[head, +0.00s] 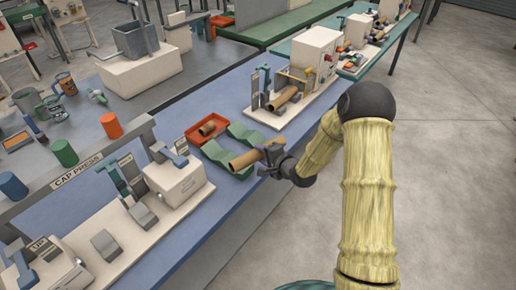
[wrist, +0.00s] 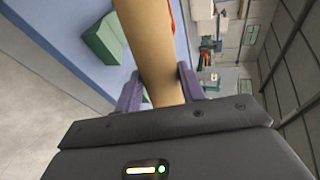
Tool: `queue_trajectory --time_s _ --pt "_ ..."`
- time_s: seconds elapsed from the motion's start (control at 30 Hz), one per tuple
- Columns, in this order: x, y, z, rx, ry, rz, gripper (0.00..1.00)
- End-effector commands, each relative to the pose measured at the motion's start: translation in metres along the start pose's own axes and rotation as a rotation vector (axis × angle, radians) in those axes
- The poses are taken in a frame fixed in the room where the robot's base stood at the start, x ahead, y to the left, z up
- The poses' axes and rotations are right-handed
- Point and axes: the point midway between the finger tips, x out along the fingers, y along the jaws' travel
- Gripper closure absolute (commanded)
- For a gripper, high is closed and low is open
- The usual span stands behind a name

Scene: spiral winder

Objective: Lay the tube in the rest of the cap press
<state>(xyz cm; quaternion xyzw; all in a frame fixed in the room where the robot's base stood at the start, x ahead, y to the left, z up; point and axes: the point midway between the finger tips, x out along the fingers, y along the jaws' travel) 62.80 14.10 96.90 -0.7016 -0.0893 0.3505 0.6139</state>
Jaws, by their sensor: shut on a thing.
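A brown cardboard tube (head: 250,157) is held at its right end in my gripper (head: 276,155), above or at the near end of the green wavy rack; contact with the rack is unclear. In the wrist view, the tube (wrist: 150,45) runs between the two purple-grey fingers (wrist: 158,90), which are shut on it. The cap press, marked by the sign (head: 77,172), is at the left on a white base (head: 128,250). Its rest seems to be the two grey blocks (head: 143,214), (head: 105,244), which look empty. My gripper is well to the right of and beyond them.
The green rack (head: 245,134) and a red tray (head: 191,132) with a short tube piece (head: 208,128) lie on the blue bench (head: 192,215). A winder machine (head: 313,58) with another tube (head: 283,98) stands beyond. The press's white housing (head: 175,180) rises beside the blocks.

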Motion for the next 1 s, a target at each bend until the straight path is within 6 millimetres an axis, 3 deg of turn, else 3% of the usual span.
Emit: queue_trajectory --time_s 0.27,0.5,0.6,0.73,1.0 --pt "-0.003 0.072 -0.030 0.088 0.199 0.009 0.83" --pt "-0.028 0.172 -0.061 0.192 0.453 0.011 0.83" --pt "-0.039 0.206 -0.068 0.223 0.531 0.008 0.83" --pt "-0.049 0.228 -0.072 0.243 0.586 0.003 0.83" --pt "-0.051 0.230 -0.073 0.246 0.595 0.000 0.83"
